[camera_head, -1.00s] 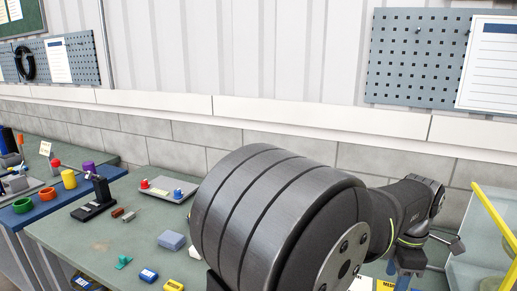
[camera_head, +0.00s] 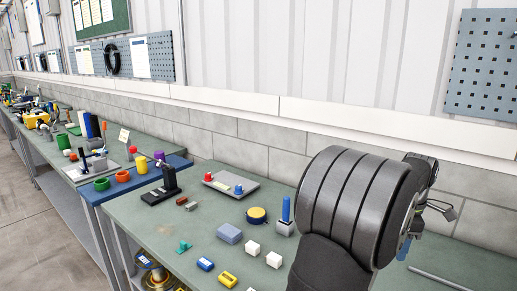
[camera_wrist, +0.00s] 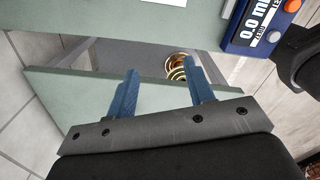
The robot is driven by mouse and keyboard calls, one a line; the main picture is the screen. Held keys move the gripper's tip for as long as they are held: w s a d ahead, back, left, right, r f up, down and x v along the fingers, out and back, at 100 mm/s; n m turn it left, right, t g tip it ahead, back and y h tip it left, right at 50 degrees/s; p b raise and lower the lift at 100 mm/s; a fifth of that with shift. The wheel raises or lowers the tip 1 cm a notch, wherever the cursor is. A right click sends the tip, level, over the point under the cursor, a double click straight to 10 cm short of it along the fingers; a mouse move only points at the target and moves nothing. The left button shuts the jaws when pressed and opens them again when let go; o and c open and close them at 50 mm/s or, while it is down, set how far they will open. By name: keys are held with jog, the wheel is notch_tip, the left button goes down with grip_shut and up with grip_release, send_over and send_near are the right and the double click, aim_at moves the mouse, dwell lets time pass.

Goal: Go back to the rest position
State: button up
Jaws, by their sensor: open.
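In the wrist view my gripper (camera_wrist: 162,82) shows two blue fingers spread apart with nothing between them. Past the fingers are a green bench edge (camera_wrist: 80,98) and brass-coloured round items (camera_wrist: 178,66) lower down. In the head view my arm's large dark ribbed joint fills the right side. A small part of my gripper (camera_head: 403,247) shows behind that joint at the right; most of it is hidden.
A blue meter (camera_wrist: 250,35) shows in the wrist view.

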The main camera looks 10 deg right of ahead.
jog(key=w+a+n, duration=0.1)
jog(key=w+a, duration=0.4)
jog(key=w, duration=0.6)
jog(key=shift+a, duration=0.15)
jog(key=shift+o, duration=0.4)
jog(key=o, duration=1.1)
jog(key=shift+c, duration=0.2)
jog(key=s+d+r+m, duration=0.1)
jog(key=s+r, duration=0.4)
jog(key=s, duration=0.3)
jog(key=s+d+r+m, duration=0.1)
jog(key=s+r, duration=0.4)
jog(key=s, duration=0.3)
jog(key=s+a+r+m, duration=0.2)
jog(key=s+a+r, duration=0.2)
jog(key=s, duration=0.5)
jog(key=s+a+r+m, duration=0.2)
jog(key=s+a+r, duration=0.15)
jog(key=s, duration=0.55)
notch_tip(320, 180, down, 10)
jog(key=shift+s+d, duration=0.15)
jog(key=shift+d, duration=0.1)
jog(key=shift+r, duration=0.1)
notch_tip(320, 180, up, 10)
